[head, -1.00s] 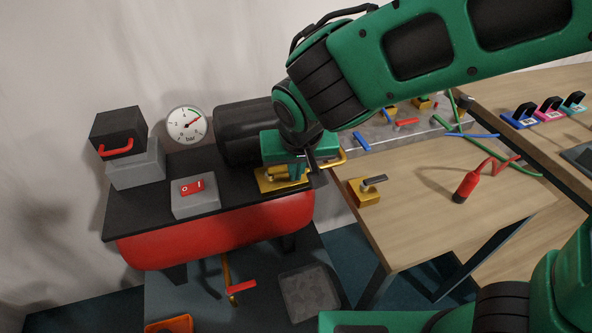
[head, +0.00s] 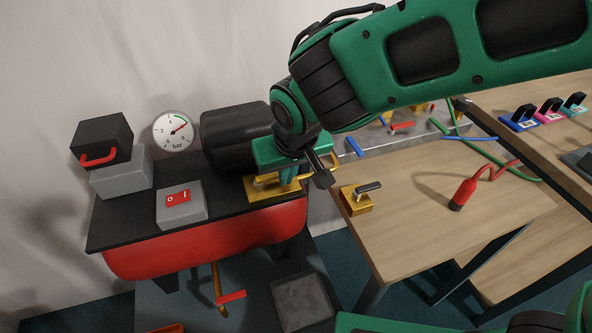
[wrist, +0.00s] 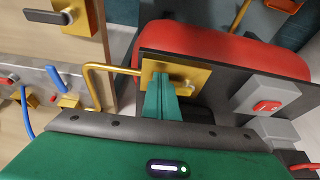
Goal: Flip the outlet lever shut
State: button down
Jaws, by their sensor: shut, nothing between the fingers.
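A brass outlet valve block (head: 262,193) sits on the right end of the compressor's black top, with a brass pipe leading off its right side. In the wrist view the block (wrist: 203,78) lies directly ahead of my gripper (wrist: 160,82), and a small brass lever (wrist: 187,87) shows just right of the fingers. My gripper (head: 290,178) is shut and empty, right at the block in the head view. The fingers and my arm hide part of the lever, so I cannot tell whether they touch it or how far it is turned.
The red compressor tank (head: 215,242) carries a gauge (head: 175,131) and a red switch (head: 178,197). A second brass valve with a dark lever (head: 357,199) stands on the wooden table to the right. A red-handled drain (head: 231,297) hangs below the tank.

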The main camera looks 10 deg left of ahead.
jog(key=shift+w+a+r, duration=0.2)
jog(key=shift+w+a, duration=0.05)
jog(key=shift+s+a, duration=0.25)
jog(key=shift+s, duration=0.35)
jog(key=shift+s+d+f, duration=0.1)
jog(key=shift+s+d, duration=0.05)
jog(key=shift+s, duration=0.15)
jog(key=s+d+r, duration=0.4)
jog(key=s+r, duration=0.2)
jog(key=r, duration=0.3)
